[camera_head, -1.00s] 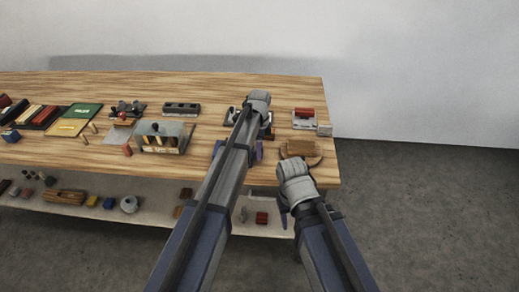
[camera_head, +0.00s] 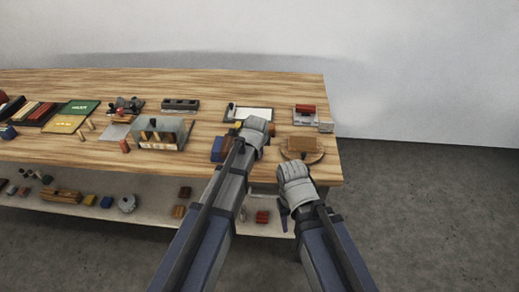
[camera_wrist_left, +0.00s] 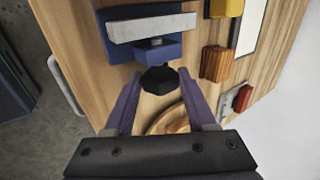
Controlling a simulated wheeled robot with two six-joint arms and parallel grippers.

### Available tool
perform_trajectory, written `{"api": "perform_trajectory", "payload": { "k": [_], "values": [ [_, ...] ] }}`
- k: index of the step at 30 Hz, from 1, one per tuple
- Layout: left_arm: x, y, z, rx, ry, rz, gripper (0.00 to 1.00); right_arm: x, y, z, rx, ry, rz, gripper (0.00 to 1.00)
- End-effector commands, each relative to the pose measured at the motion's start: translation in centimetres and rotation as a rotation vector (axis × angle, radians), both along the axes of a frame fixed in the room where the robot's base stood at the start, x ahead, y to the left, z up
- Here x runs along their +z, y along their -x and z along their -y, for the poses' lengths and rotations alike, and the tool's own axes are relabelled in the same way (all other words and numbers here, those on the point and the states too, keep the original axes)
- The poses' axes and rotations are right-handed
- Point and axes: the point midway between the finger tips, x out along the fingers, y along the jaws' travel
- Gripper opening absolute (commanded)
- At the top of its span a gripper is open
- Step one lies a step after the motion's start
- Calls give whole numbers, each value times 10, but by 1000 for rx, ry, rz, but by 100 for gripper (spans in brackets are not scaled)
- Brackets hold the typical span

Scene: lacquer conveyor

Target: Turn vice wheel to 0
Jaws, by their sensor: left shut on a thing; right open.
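The vice shows in the left wrist view as a blue body (camera_wrist_left: 118,48) with a pale grey jaw bar. Its black faceted wheel (camera_wrist_left: 160,79) is at the near end. My left gripper (camera_wrist_left: 160,90) has its purple fingers on both sides of this wheel and is shut on it. Any number or mark on the wheel is too small to read. In the head view part of the blue vice (camera_head: 217,148) shows left of my left wrist, which hides the fingers and wheel. My right gripper (camera_head: 284,218) is open and empty at the table's front edge.
Right of the vice lie a brown block (camera_wrist_left: 214,64), a yellow block (camera_wrist_left: 226,8) and a white panel (camera_head: 254,114). A round wooden board (camera_head: 318,156) with a brown block sits near the right corner. A glass-fronted box (camera_head: 160,134) stands to the left.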

Motion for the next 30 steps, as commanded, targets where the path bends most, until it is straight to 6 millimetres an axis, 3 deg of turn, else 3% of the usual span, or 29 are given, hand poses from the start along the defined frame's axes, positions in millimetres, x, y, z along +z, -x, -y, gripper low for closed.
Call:
{"api": "perform_trajectory", "payload": {
  "k": [14,15,22,30],
  "values": [
    [0,1,0,1,-1,9,1,-2,0,0,0,0,0,50],
    [0,2,0,1,-1,9,60,-2,0,0,0,0,0,50],
    [0,1,0,0,0,11,85,-1,0,0,0,0,0,50],
    [1,1,0,0,0,12,86,-1,0,0,0,0,0,50]
  ]
}}
